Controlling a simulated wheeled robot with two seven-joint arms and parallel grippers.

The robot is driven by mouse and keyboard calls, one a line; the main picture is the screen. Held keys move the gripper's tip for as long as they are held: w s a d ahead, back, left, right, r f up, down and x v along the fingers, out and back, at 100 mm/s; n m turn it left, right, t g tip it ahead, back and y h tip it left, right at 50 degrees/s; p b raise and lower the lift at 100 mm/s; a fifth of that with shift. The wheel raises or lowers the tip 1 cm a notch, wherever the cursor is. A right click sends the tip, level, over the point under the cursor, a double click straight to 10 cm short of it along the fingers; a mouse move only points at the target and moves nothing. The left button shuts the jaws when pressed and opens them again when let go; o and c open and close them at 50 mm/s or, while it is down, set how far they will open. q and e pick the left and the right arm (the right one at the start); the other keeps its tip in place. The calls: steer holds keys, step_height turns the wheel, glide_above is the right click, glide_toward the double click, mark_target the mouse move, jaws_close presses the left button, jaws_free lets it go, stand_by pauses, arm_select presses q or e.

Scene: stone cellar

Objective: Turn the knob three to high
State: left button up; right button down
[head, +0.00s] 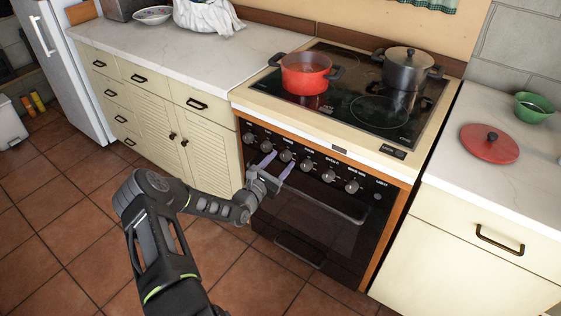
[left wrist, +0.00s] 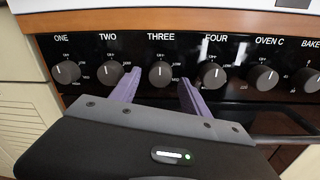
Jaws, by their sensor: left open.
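The stove front (head: 320,215) carries a row of round silver-and-black knobs. Knob three (left wrist: 160,74) sits under the label THREE in the left wrist view, its white mark pointing up toward OFF. It also shows in the head view (head: 286,155). My left gripper (left wrist: 158,84) is open, its two purple fingers apart. In the left wrist view, the fingertips lie to the left and right of knob three, with gaps to it; I cannot tell how far in front of it they are. My right gripper is not in view.
Knob two (left wrist: 110,72) and knob four (left wrist: 211,75) flank knob three closely. An oven handle bar (head: 335,205) runs below the knobs. A red pot (head: 305,77) and a dark lidded pot (head: 407,70) stand on the cooktop. Tiled floor (head: 60,240) is clear at left.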

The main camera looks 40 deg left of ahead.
arm_select(q)
steer(key=shift+w, duration=0.2)
steer(key=shift+c, duration=0.2)
jaws_close()
stand_by(0.4)
